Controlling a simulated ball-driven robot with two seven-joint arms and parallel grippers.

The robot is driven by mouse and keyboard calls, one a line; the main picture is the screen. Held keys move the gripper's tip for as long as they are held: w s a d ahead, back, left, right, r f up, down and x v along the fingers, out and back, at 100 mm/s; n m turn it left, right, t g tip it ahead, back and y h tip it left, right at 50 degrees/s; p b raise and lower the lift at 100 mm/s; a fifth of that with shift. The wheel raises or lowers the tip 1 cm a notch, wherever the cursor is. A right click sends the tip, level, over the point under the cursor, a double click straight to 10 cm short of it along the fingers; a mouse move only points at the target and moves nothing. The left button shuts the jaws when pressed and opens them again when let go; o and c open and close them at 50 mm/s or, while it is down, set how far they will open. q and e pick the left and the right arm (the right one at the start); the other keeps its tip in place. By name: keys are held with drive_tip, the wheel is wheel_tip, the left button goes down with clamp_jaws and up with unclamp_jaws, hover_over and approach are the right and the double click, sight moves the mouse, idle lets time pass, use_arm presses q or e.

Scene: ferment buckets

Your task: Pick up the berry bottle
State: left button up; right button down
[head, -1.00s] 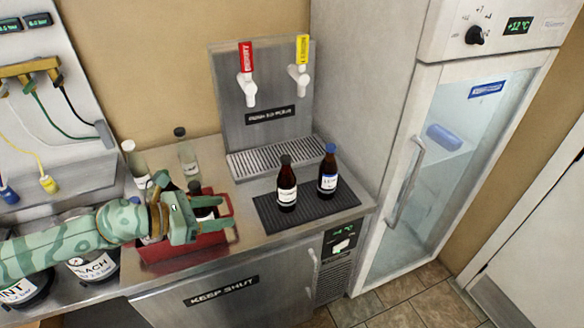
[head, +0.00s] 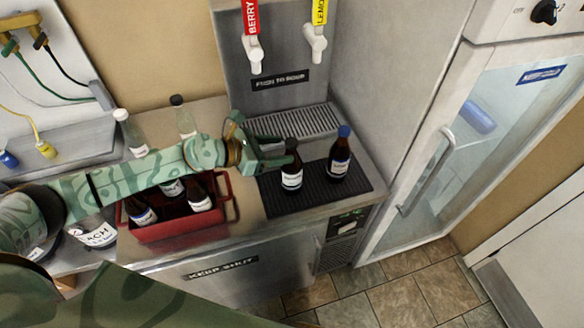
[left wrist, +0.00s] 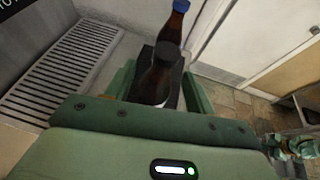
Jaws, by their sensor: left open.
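Two dark brown bottles stand upright on a black ribbed mat (head: 318,198). One has a dark cap (head: 292,180), the other a blue cap (head: 338,163). Their labels are too small to read, so I cannot tell which is berry. My left gripper (head: 272,151) is open at the neck of the dark-capped bottle. In the left wrist view that bottle (left wrist: 155,84) shows between the fingers, and the blue-capped bottle (left wrist: 180,22) stands just beyond. Part of my other arm (left wrist: 296,146) shows small at the right; its jaws are unclear.
A red crate (head: 185,232) with several bottles stands left of the mat, under my left arm. Two clear bottles stand behind it. The tap panel with red BERRY (head: 251,18) and yellow handles rises behind a drip grate (head: 295,122). A glass-door fridge (head: 470,130) stands right.

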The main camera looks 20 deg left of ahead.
use_arm(q)
drive_tip(key=x, duration=0.6)
drive_tip(key=shift+d, duration=0.15)
drive_tip(key=shift+s, duration=0.15)
drive_tip(key=shift+c, duration=0.5)
drive_tip(key=shift+r, duration=0.1)
clamp_jaws()
